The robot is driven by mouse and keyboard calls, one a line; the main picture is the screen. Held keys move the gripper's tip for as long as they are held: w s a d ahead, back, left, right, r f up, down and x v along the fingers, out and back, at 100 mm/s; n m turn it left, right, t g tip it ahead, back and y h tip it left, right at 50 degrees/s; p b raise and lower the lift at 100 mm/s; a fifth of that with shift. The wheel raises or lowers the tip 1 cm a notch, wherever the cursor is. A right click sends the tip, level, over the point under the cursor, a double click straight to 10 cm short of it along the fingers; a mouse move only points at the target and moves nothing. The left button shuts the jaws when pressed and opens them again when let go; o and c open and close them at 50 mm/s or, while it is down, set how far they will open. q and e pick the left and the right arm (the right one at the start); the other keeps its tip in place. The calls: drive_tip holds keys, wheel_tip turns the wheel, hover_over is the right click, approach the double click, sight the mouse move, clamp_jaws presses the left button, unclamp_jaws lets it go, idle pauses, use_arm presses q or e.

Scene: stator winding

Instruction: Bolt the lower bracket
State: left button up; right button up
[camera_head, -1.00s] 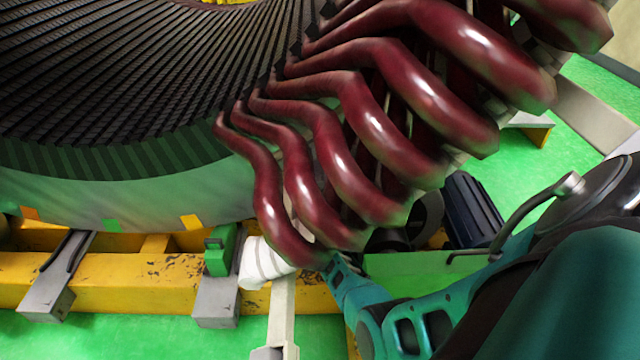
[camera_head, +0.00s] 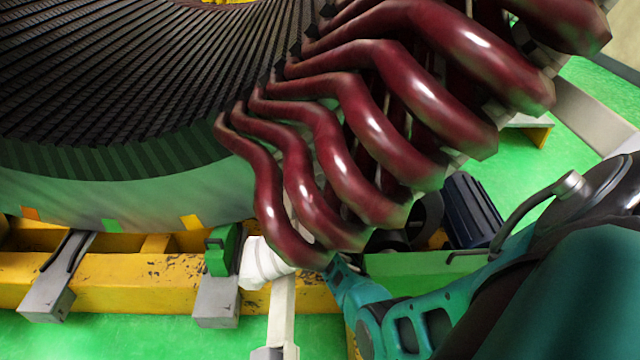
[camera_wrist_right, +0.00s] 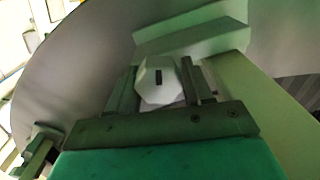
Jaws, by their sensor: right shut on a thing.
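My right arm reaches in from the right in the head view, and its teal wrist (camera_head: 385,310) is below the dark red coil ends (camera_head: 340,165). The fingertips are hidden behind the lowest coil there. In the right wrist view my right gripper (camera_wrist_right: 158,88) is shut on a pale six-sided bolt head (camera_wrist_right: 158,78) with a dark slot. A pale angled piece (camera_wrist_right: 192,38), perhaps the lower bracket, lies just beyond it; I cannot tell whether the bolt touches it. My left gripper is not in view.
The large stator (camera_head: 120,80) fills the upper left. A yellow beam (camera_head: 130,285) runs below it, with a green block (camera_head: 220,250) on a grey foot. A white wrapped piece (camera_head: 262,264) is beside the lowest coil. A pale bar (camera_head: 283,305) extends down from there.

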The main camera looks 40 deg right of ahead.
drive_tip(key=shift+r+m, duration=0.2)
drive_tip(key=shift+m, duration=1.6)
drive_tip(key=o, duration=1)
drive_tip(key=shift+f, duration=0.1)
drive_tip(key=shift+s, duration=0.1)
